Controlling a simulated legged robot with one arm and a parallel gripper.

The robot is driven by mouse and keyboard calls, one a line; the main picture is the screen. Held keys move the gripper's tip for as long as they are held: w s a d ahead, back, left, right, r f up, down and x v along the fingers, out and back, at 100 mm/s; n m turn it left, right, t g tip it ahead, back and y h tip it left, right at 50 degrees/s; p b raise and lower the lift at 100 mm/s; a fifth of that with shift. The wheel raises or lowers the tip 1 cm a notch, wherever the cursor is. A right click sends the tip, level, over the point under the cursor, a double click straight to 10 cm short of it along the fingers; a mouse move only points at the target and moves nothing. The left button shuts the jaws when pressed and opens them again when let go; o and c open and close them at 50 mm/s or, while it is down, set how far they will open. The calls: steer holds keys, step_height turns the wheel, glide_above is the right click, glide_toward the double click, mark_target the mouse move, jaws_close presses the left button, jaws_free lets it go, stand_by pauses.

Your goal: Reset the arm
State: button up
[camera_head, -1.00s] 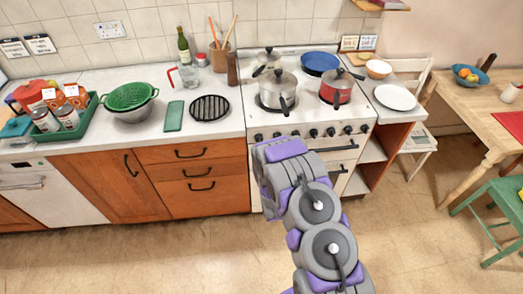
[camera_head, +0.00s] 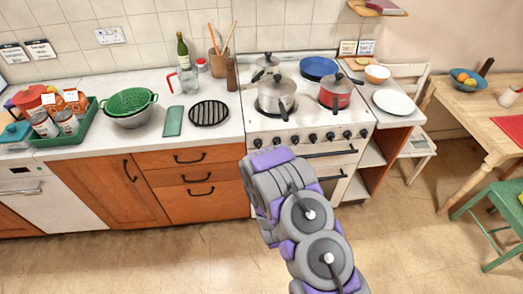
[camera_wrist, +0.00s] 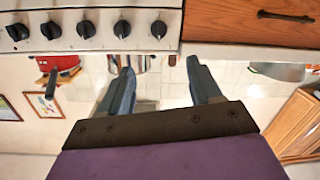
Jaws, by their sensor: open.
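My arm (camera_head: 308,215) rises from the lower right of the head view in front of the white stove (camera_head: 300,125). Its gripper end is hidden behind the arm links in that view. In the wrist view my gripper (camera_wrist: 160,80) shows two blue-grey fingers spread apart, with nothing between them. The wrist picture looks upside down. The stove's knobs (camera_wrist: 85,30) show at its top left, and a wooden drawer front (camera_wrist: 255,22) at its top right.
On the stove stand a steel pot (camera_head: 277,97), a red pot (camera_head: 336,91) and a blue pan (camera_head: 319,68). A green colander (camera_head: 130,100) and a black round rack (camera_head: 209,114) are on the counter. A green stool (camera_head: 495,205) stands at the right. The floor at left is clear.

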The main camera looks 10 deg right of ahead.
steer(key=s+d+r+m+g+h, duration=0.1)
steer(key=s+d+r+m+g, duration=0.1)
steer(key=r+g, duration=0.3)
steer(key=s+d+r+m+g+h, duration=0.1)
steer(key=s+r+g, duration=0.25)
steer(key=r, duration=0.35)
steer(key=s+r+g, duration=0.3)
steer(key=s+r, duration=0.2)
steer(key=s, duration=0.7)
steer(key=s+r+g, duration=0.4)
steer(key=s+r, duration=0.2)
steer(key=s, duration=0.6)
steer(key=s+r+g+y, duration=0.1)
steer(key=s+r+g, duration=0.2)
steer(key=s, duration=0.9)
step_height(320, 180, up, 3)
steer(key=shift+d, duration=0.45)
